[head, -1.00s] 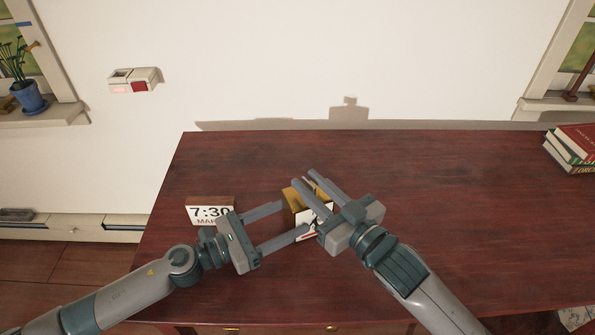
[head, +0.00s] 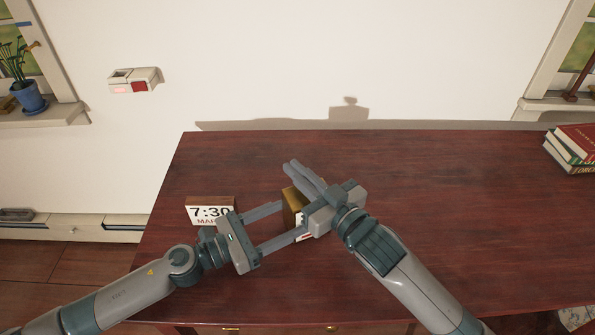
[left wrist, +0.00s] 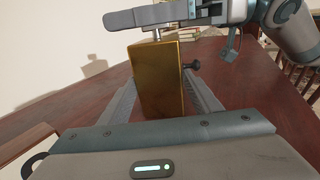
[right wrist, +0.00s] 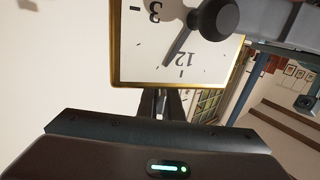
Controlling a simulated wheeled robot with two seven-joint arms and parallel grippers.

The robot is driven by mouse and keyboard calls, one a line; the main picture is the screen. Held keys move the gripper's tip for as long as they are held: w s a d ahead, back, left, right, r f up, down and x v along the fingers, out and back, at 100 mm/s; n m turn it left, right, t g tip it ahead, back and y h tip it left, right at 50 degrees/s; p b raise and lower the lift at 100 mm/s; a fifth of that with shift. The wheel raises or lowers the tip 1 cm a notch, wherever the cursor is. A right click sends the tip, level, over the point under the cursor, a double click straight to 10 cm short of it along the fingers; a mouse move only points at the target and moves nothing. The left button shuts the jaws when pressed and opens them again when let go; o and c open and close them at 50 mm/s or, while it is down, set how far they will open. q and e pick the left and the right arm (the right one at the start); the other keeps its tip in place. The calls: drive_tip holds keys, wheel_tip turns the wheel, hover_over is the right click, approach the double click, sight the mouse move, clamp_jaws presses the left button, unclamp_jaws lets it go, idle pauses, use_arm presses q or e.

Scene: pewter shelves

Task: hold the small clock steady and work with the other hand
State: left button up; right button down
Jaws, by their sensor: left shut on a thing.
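The small clock (head: 290,198) has a gold case and a white face. It stands between the fingers of my left gripper (head: 293,219), which is shut on it. The left wrist view shows its gold side (left wrist: 160,80), a black knob (left wrist: 192,65) sticking out and a thin post (left wrist: 157,34) on top. In the right wrist view its face (right wrist: 180,50) appears upside down behind a black knob (right wrist: 215,19). My right gripper (head: 290,167) is over the clock's top, its fingers close together by the post. Whether they grip the post I cannot tell.
Stacked books (head: 574,150) lie at the table's far right. The dark red table (head: 450,190) is clear between. A wall switch (head: 135,80) is at the upper left.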

drive_tip(key=shift+m+h, duration=0.3)
drive_tip(key=shift+w+d+m+t+h, duration=0.1)
drive_tip(key=shift+d+m+t+h, duration=0.05)
drive_tip(key=shift+m+t+h, duration=0.4)
drive_tip(key=shift+w+d+m+t+h, duration=0.15)
drive_tip(key=shift+m+t+h, duration=0.15)
drive_tip(key=shift+h, duration=0.35)
drive_tip(key=c, duration=1.9)
unclamp_jaws()
drive_tip(key=shift+s, duration=0.1)
drive_tip(key=v, duration=1.2)
